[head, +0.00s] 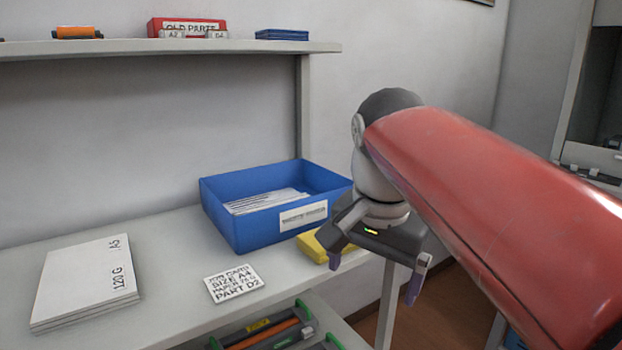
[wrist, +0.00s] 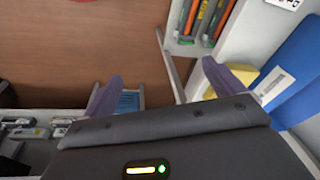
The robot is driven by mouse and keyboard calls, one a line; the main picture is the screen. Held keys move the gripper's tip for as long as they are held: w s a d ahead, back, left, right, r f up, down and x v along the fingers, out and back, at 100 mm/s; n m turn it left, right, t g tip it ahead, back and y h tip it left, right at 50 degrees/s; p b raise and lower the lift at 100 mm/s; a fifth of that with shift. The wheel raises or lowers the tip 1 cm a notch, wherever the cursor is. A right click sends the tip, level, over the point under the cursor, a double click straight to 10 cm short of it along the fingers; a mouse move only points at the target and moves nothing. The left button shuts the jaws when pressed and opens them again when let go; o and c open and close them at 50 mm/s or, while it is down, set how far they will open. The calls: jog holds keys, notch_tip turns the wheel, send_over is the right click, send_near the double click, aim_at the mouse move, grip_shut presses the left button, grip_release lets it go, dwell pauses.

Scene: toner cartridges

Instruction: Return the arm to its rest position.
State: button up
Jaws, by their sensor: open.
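My gripper (head: 377,275) is open and empty, pointing down past the right end of the workbench (head: 160,240). In the head view my red arm reaches in from the right. In the wrist view the two purple-grey fingers of my gripper (wrist: 165,88) are wide apart, with brown floor and the bench edge between and beyond them. Nothing is held.
A blue bin (head: 240,228) with papers stands on the bench, a yellow item (head: 312,247) beside it. A white paper stack (head: 85,280) and a job card (head: 234,283) lie nearby. A drawer of cartridges (head: 270,332) shows below. A shelf (head: 170,49) hangs above.

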jog(key=s+d+f+n+t, duration=0.1)
jog(key=s+d+f+n, duration=0.2)
jog(key=f, duration=0.5)
jog(key=s+d+f+n+t, duration=0.2)
jog(key=s+d+f+n, duration=0.1)
jog(key=s+f, duration=0.3)
notch_tip(320, 180, down, 2)
jog(key=shift+s+d+f+n, duration=0.1)
jog(key=shift+s+d+n, duration=0.15)
jog(key=shift+d+n, duration=0.25)
jog(key=shift+d, duration=0.1)
jog(key=shift+c, duration=0.4)
